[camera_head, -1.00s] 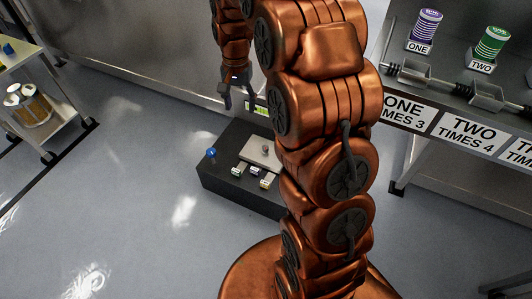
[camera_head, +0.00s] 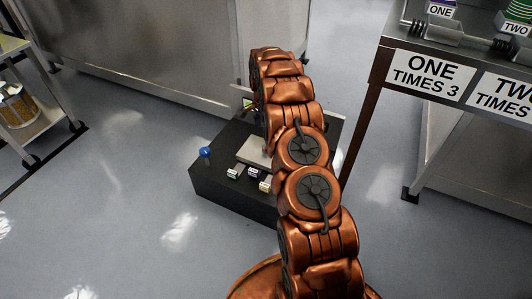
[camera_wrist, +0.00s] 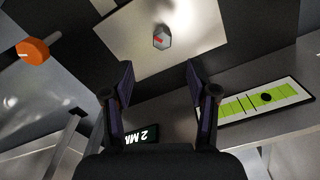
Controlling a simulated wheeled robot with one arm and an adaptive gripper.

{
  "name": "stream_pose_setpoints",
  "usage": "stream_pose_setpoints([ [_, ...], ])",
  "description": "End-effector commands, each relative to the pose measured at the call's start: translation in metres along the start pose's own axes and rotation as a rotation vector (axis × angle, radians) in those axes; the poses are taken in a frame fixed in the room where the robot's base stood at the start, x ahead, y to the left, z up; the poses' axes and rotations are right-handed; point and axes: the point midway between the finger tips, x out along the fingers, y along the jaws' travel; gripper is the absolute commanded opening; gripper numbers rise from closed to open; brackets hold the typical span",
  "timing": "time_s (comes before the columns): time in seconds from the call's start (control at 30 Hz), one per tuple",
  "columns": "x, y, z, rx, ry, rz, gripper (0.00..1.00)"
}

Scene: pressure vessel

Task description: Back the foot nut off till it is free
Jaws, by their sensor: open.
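In the wrist view a small grey hex nut with a red mark (camera_wrist: 161,37) sits on a pale square plate (camera_wrist: 190,18). My gripper (camera_wrist: 160,76) is open and empty. The nut lies beyond its fingertips, roughly in line with the gap between them, and apart from both. In the head view the pale plate (camera_head: 250,152) lies on a black block (camera_head: 225,192). There my arm hides my gripper, and I cannot make out the nut clearly.
A blue knob (camera_head: 205,152) and several small labelled blocks (camera_head: 233,172) are on the black block. A labelled bench (camera_head: 430,72) stands right.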

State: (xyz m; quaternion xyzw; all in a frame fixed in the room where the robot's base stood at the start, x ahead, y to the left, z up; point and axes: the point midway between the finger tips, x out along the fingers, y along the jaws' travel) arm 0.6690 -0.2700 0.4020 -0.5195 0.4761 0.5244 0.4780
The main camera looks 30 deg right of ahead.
Motion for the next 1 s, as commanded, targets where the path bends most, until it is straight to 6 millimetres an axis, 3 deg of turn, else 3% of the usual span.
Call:
stream_pose_setpoints([
  [0.03, 0.02, 0.0, -0.006, 0.021, 0.001, 0.002, 0.58],
  [0.1, 0.033, -0.001, -0.012, 0.044, 0.003, 0.002, 0.58],
  [0.47, 0.055, -0.003, -0.02, 0.073, 0.007, -0.002, 0.58],
  [0.8, 0.104, -0.002, -0.02, 0.071, 0.006, -0.001, 0.58],
  [1.0, 0.119, -0.004, -0.02, 0.07, 0.008, -0.004, 0.58],
])
